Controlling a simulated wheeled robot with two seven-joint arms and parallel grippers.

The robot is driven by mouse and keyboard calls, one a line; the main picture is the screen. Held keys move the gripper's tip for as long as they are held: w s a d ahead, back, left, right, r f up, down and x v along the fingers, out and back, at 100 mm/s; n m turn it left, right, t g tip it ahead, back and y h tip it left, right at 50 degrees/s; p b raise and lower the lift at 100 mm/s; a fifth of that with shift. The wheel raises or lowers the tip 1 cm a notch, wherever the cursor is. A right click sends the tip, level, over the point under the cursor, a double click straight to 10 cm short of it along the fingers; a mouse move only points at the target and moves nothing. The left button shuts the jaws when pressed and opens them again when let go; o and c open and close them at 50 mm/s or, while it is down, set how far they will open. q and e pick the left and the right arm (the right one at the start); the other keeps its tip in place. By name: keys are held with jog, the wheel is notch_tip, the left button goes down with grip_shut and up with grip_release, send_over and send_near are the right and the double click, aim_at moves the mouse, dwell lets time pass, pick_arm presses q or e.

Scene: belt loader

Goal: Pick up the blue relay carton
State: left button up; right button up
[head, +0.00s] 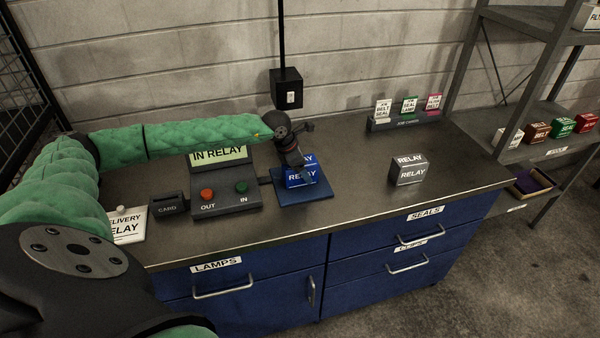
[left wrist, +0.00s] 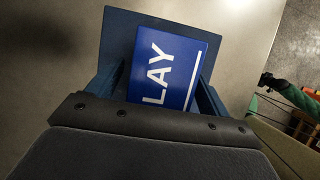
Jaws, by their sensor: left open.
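The blue relay carton (head: 301,178), lettered RELAY in white, stands on a flat blue pad (head: 318,194) on the bench. My left gripper (head: 303,168) reaches down over it from above and partly hides it. In the left wrist view the carton (left wrist: 170,68) lies between the two fingers of my open left gripper (left wrist: 160,90), one finger on each side. I cannot tell whether the fingers touch it. At the right edge of that view is a green arm with a dark end (left wrist: 268,80), which looks like my right arm; its jaws are too small to read.
A grey RELAY carton (head: 408,170) stands to the right on the bench. A console (head: 226,197) with red and green buttons and an IN RELAY sign sits left of the pad. A card rack (head: 405,119) stands at the back. The bench between pad and grey carton is clear.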

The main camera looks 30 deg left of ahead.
pick_arm(q)
jog(key=c, duration=1.2)
jog(key=shift+c, duration=0.2)
